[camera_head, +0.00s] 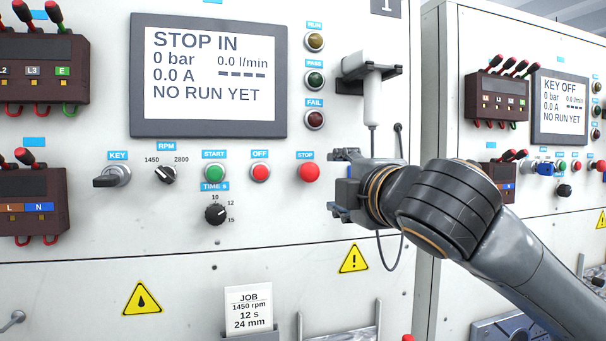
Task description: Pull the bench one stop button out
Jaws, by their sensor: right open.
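The red stop button (309,172) sits on the bench one panel under a blue STOP label, right of the red OFF button (260,171). The display (209,78) above reads STOP IN, 0 bar, 0.0 A, NO RUN YET. My right gripper (338,183) is open just right of the stop button, its fingers pointing left toward it. I see no finger around the button, and a small gap shows between them. My left gripper is not in view.
A green START button (214,173), a KEY switch (113,177) and RPM and TIME knobs share the panel. A white handheld device (372,98) hangs in a holder above my gripper, its cable running down. A job card (248,308) stands below. A second bench (515,200) is at right.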

